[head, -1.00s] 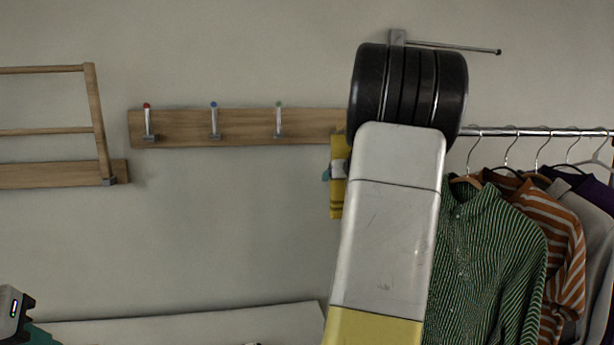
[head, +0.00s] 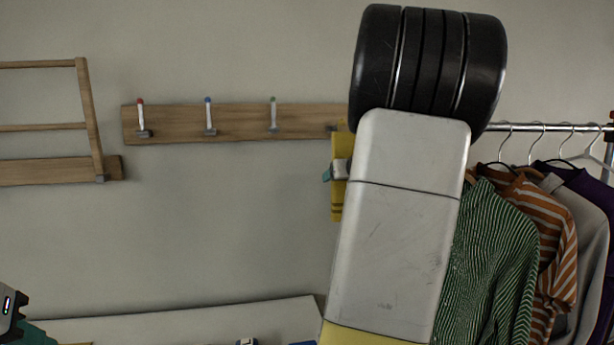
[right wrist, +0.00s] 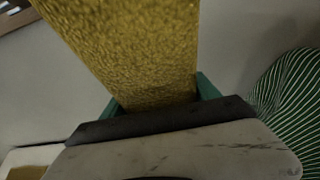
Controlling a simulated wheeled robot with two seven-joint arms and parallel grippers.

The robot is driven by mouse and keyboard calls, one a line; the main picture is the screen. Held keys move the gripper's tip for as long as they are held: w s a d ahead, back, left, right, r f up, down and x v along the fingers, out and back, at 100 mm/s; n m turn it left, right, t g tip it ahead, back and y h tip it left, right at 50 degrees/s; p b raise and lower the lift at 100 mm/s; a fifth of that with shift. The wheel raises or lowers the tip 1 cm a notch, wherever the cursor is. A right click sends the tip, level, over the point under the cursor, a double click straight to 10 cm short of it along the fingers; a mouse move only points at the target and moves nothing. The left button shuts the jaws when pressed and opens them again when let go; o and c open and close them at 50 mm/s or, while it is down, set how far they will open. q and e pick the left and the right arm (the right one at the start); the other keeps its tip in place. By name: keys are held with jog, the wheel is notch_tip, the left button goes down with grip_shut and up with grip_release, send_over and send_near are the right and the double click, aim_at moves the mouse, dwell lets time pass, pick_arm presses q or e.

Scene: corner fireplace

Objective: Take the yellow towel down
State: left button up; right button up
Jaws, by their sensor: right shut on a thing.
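The yellow towel (head: 337,205) hangs against the wall below the right end of the wooden hook board (head: 240,122). Most of it is hidden behind my right arm in the head view. My right gripper (head: 328,173) is at the towel, with only a teal fingertip and a grey part showing there. In the right wrist view the towel (right wrist: 135,50) runs down between the teal fingers of the right gripper (right wrist: 155,105), which is shut on it. The towel's top and its hook are hidden. My left gripper (head: 10,312) shows only in part at the lower left edge; its fingertips are not clear.
Several hooks with coloured tips line the board, the blue-tipped hook (head: 210,118) among them. A wooden rack (head: 90,120) is on the wall at left. A clothes rail (head: 540,127) with a green striped shirt (head: 490,255) stands close at right. A pale surface (head: 190,322) lies below.

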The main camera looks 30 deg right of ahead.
jog(key=shift+s+a, duration=0.1)
jog(key=shift+s, duration=0.2)
jog(key=shift+s+a, duration=0.3)
jog(key=shift+s, duration=0.65)
jog(key=shift+s+a, duration=0.3)
jog(key=shift+s, duration=0.65)
jog(key=shift+s+a, duration=0.3)
jog(key=shift+s, duration=0.75)
